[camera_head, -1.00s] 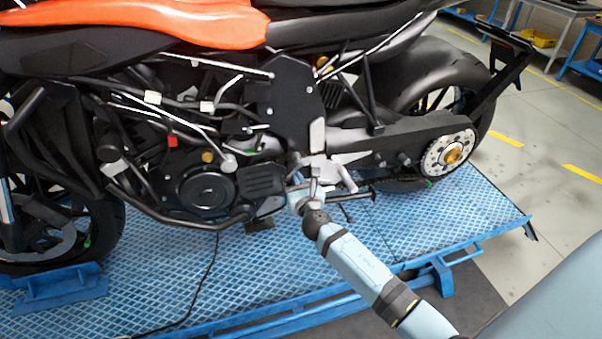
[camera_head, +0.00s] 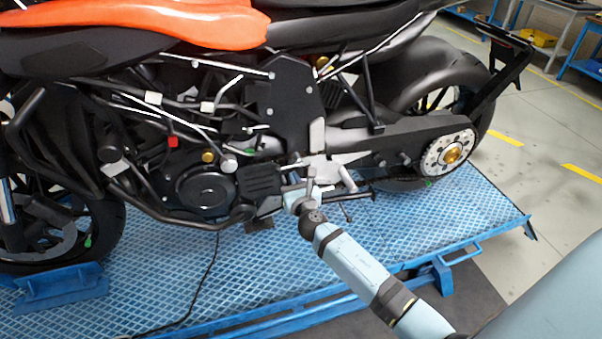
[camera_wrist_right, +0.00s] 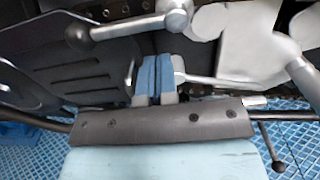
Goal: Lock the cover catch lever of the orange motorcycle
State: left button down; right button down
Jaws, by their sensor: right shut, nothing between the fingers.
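The orange motorcycle (camera_head: 190,22) stands side-on in the head view. A short grey lever (camera_head: 295,160) sits low behind the engine cover, beside the bright metal bracket. In the right wrist view the lever (camera_wrist_right: 125,27) lies nearly level, with a dark round knob at its left end and a round pivot at its right. I cannot tell whether it is locked. My right gripper (camera_head: 310,182) is just below it; in the wrist view its blue fingers (camera_wrist_right: 154,76) are together and empty. They look apart from the lever. My left gripper is not in view.
The motorcycle stands on a blue ribbed platform (camera_head: 425,225). A thin black rod with a round end (camera_wrist_right: 267,148) hangs right of my gripper. The ribbed engine cover (camera_wrist_right: 78,72) is close on the left. A black cable (camera_head: 207,275) crosses the platform.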

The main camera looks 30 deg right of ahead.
jog(key=shift+s+d+f, duration=0.1)
jog(key=shift+s+d, duration=0.05)
jog(key=shift+d, duration=0.05)
jog(key=v, duration=1)
jog(key=shift+p, duration=0.4)
jog(key=shift+d, duration=0.1)
